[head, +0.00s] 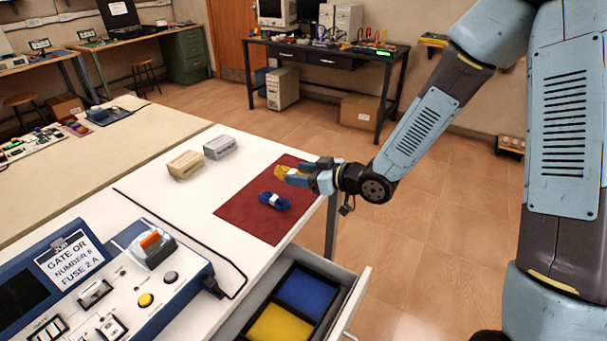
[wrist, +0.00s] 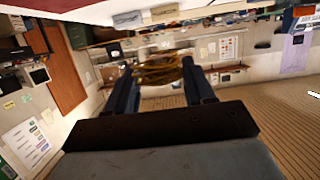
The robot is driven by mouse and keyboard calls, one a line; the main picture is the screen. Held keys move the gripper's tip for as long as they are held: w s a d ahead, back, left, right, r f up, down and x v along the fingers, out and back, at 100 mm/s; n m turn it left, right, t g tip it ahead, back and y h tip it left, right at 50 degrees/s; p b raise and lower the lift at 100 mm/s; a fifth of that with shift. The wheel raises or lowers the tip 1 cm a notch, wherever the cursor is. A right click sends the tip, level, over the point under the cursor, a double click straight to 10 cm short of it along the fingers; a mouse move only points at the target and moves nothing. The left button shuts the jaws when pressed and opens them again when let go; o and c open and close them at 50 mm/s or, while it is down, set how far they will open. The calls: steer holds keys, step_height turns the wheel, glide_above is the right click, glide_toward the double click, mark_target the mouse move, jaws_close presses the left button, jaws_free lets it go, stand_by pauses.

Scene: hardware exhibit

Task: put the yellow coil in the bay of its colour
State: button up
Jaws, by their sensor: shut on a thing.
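My gripper (head: 308,176) is shut on the yellow coil (head: 284,172), above the far part of the dark red mat (head: 240,220). The yellow coil also shows between the two fingers in the wrist view (wrist: 158,70). A blue coil (head: 274,201) lies on the mat, nearer than my gripper. An open drawer (head: 352,303) at the front of the white table holds a yellow bay (head: 282,328) and a blue bay (head: 307,292). Both bays look empty; the near part of the drawer is cut off by the picture edge.
A blue and white control panel (head: 130,290) with a sign stands at the near left, and its black cable runs over the table. A beige block (head: 186,165) and a grey block (head: 220,147) stand left of the mat. A dark desk (head: 330,58) stands at the back.

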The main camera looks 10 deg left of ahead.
steer(key=shift+d, duration=0.4)
steer(key=w+d+f+m+t+h, duration=0.35)
steer(key=w+d, duration=0.25)
steer(key=d, duration=0.3)
steer(key=w+d+f+m+t+h, duration=0.35)
steer(key=w+d, duration=0.25)
steer(key=d, duration=0.3)
steer(key=w+d+f+m+t+h, duration=0.2)
steer(key=w+d+f+m+h, duration=0.15)
steer(key=w+d, duration=0.4)
steer(key=d+f+m+t+h, duration=0.1)
steer(key=d+f+m+h, duration=0.25)
steer(key=d, duration=0.85)
steer(key=s+f, duration=0.2)
steer(key=f, duration=0.1)
steer(key=s+f, duration=0.3)
steer(key=shift+s+d+f, duration=0.15)
steer(key=shift+s+f, duration=0.05)
steer(key=shift+s, duration=0.1)
